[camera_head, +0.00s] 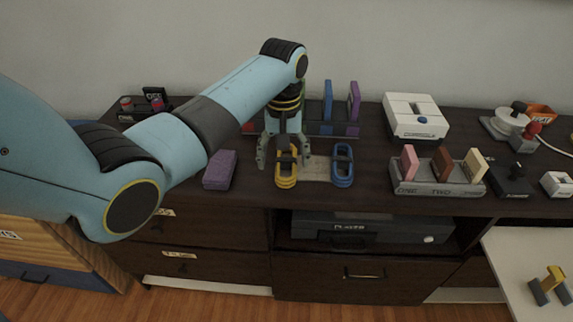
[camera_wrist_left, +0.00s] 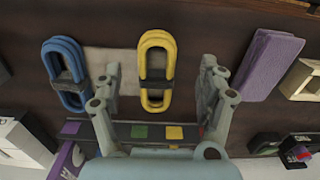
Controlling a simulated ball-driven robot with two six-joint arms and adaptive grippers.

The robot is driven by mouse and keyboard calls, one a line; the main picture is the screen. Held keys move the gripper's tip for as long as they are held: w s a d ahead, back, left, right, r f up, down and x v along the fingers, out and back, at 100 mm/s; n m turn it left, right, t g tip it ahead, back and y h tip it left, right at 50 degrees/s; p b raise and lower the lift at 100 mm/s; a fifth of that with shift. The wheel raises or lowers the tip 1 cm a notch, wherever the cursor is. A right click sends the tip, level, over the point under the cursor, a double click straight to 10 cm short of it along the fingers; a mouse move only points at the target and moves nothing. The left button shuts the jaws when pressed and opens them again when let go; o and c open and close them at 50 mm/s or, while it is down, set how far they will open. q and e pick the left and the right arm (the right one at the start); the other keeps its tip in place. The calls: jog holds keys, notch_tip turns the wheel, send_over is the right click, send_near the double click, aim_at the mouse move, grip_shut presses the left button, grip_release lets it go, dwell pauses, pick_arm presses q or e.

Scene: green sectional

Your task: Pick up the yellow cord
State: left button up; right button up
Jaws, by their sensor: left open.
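In the left wrist view the yellow cord (camera_wrist_left: 157,62) lies ahead of and between the open fingertips (camera_wrist_left: 160,78), with nothing held. A blue cord (camera_head: 342,165) of the same shape lies to its right; in the left wrist view the blue cord (camera_wrist_left: 62,65) is on the left. My right gripper is not in view.
A purple block (camera_head: 220,170) lies left of the cords. A rack with upright coloured pieces (camera_head: 353,100) stands behind. A grey holder (camera_head: 437,188) with three upright pieces and a white box (camera_head: 415,116) are to the right. The cabinet's front edge is close.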

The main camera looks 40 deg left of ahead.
aim_at(285, 171)
pick_arm(q)
jog(key=f, duration=0.2)
jog(key=f+b, duration=0.1)
jog(key=f, duration=0.2)
jog(key=shift+w+d, duration=0.1)
jog(key=shift+w, duration=0.1)
jog(key=c, duration=1.3)
